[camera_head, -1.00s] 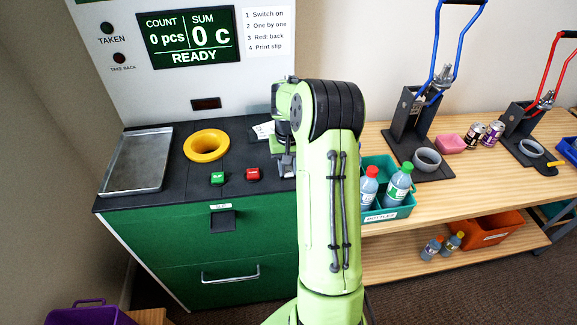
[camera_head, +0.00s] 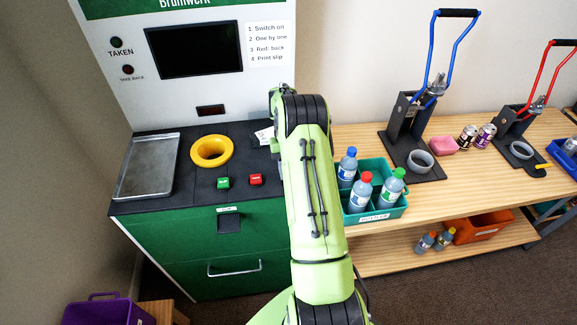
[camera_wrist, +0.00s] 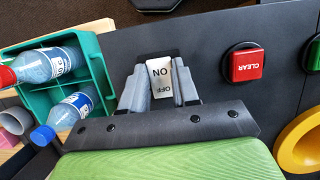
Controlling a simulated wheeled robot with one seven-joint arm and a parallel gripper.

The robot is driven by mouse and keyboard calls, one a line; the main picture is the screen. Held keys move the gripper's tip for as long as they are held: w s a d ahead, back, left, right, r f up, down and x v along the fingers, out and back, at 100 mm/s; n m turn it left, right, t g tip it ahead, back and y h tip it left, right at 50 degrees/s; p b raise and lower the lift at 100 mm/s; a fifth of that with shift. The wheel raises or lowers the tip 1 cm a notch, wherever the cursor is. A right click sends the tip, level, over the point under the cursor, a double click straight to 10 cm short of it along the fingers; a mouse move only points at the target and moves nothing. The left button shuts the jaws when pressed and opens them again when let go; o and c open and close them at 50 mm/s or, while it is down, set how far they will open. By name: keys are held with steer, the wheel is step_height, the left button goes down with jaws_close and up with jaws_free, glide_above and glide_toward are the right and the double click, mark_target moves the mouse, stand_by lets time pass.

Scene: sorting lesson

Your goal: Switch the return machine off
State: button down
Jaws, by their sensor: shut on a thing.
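The return machine (camera_head: 180,240) stands at the left in the head view, green below and white above. Its screen (camera_head: 194,50) is dark. In the head view my arm hides the switch and the fingers.
A red CLEAR button (camera_wrist: 244,65), a green button (camera_head: 223,183) and a yellow ring (camera_head: 211,151) are beside the switch. A metal tray (camera_head: 147,167) lies at left. A teal crate (camera_head: 399,207) with bottles stands close by on the wooden table (camera_head: 480,195).

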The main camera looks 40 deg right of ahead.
steer(key=c, duration=0.8)
jaws_free()
steer(key=shift+c, duration=0.2)
steer(key=p+v, duration=0.2)
steer(key=v, duration=1.4)
steer(key=shift+p, duration=0.35)
steer(key=shift+a, duration=0.1)
